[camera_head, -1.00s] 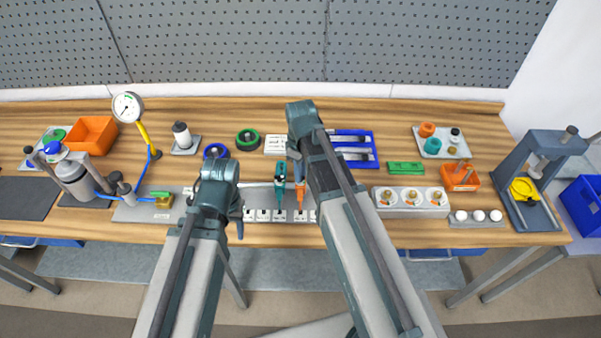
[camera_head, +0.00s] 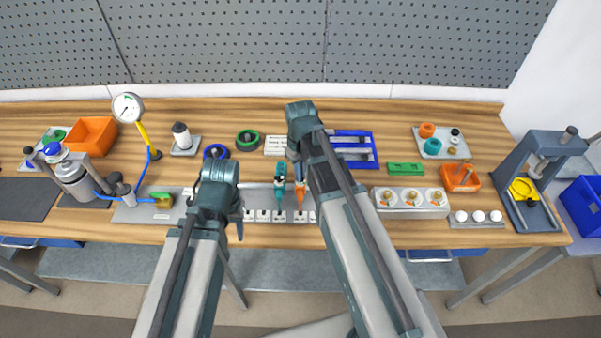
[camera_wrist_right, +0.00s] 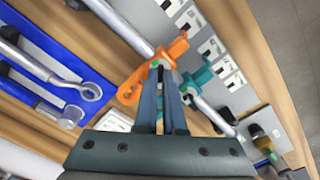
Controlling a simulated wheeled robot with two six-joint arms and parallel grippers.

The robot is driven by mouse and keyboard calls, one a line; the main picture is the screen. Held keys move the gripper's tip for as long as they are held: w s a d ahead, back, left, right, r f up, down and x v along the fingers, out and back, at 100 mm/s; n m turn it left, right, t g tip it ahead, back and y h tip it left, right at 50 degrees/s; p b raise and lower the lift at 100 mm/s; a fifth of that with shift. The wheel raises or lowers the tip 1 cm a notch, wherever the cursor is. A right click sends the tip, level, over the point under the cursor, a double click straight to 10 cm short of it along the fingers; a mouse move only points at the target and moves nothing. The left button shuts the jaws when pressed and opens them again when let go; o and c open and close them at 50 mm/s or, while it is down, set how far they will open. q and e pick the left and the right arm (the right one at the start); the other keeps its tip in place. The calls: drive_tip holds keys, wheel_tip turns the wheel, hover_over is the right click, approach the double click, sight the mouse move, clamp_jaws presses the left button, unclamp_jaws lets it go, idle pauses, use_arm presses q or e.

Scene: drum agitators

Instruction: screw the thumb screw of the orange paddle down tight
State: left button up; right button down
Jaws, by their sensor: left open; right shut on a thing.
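The orange paddle (camera_head: 300,194) is on a shaft at the table's front middle, to the right of a teal paddle (camera_head: 281,188). In the right wrist view the orange paddle (camera_wrist_right: 132,86) lies across the grey shaft, beside the teal paddle (camera_wrist_right: 197,78). My right gripper (camera_wrist_right: 162,66) has its fingertips at the orange paddle's hub and is shut on a small part there, which I take to be the thumb screw. The fingers hide that screw. My left gripper (camera_head: 238,222) is open and empty, to the left of both paddles.
A label strip (camera_head: 262,215) runs below the paddles. A green ring (camera_head: 248,140) and a blue ring (camera_head: 215,151) lie behind my left gripper. A gauge stand (camera_head: 128,107) is far left.

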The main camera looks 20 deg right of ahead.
drive_tip(key=m, duration=0.6)
drive_tip(key=shift+w+m, duration=0.1)
drive_tip(key=shift+m, duration=0.2)
drive_tip(key=m, duration=0.6)
drive_tip(key=shift+m, duration=0.4)
drive_tip(key=c, duration=1)
unclamp_jaws()
wheel_tip(320, 180, up, 14)
drive_tip(key=p, duration=1.4)
drive_tip(key=shift+f, duration=0.1)
